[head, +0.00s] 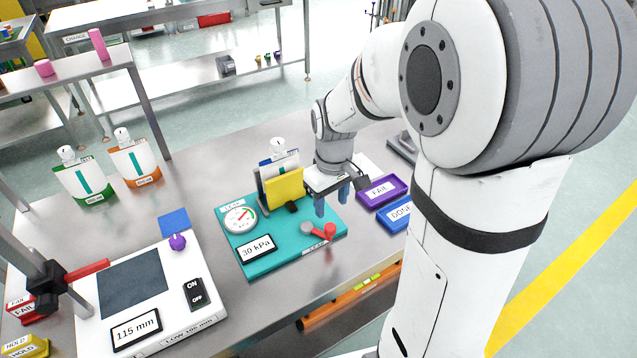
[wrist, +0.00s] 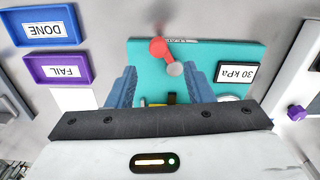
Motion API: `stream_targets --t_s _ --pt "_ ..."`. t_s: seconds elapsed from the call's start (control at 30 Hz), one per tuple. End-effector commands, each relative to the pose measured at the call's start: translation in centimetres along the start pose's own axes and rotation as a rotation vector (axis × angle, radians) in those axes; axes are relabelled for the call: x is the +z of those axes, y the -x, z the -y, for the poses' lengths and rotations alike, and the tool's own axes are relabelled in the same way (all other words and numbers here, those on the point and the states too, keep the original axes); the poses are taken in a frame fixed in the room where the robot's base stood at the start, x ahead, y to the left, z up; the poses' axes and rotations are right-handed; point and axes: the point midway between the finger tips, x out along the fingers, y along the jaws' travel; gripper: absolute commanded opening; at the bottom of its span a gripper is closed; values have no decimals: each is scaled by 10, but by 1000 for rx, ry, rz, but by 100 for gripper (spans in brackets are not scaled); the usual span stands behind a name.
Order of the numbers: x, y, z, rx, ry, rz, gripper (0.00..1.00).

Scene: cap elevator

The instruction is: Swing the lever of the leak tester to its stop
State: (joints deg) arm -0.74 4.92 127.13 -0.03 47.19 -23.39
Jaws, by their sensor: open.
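The leak tester (head: 262,262) is a teal plate on the bench with a round gauge (head: 240,220), a "30 kPa" display (head: 256,248) and a yellow holder (head: 284,188) with a pouch in it. Its red lever (head: 326,232) sits near the front right corner beside a grey round piece (head: 307,227). My gripper (head: 332,202) is open, with blue fingers pointing down over the tester's right part, behind the lever. In the wrist view the red lever (wrist: 160,48) and grey piece (wrist: 175,68) appear beyond and between the open fingertips (wrist: 160,75). Nothing is between the fingers.
Purple FAIL tray (head: 382,191) and blue DONE tray (head: 396,214) lie right of the tester. A white machine (head: 180,318) with a red-handled clamp (head: 85,272) stands left. Two pouches, green-marked (head: 82,182) and orange-marked (head: 135,163), stand behind. Bare bench lies between them and the tester.

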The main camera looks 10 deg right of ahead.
Motion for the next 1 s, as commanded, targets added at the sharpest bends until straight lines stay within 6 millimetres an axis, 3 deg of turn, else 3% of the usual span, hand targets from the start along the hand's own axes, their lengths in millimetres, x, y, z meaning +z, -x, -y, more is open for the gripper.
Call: stream_targets --t_s 0.17,0.6,1.0 --pt "-7 -14 -4 -7 29 14 47" --pt "-6 -77 -4 -7 27 15 47" --pt "-6 -86 -4 -6 26 12 47"
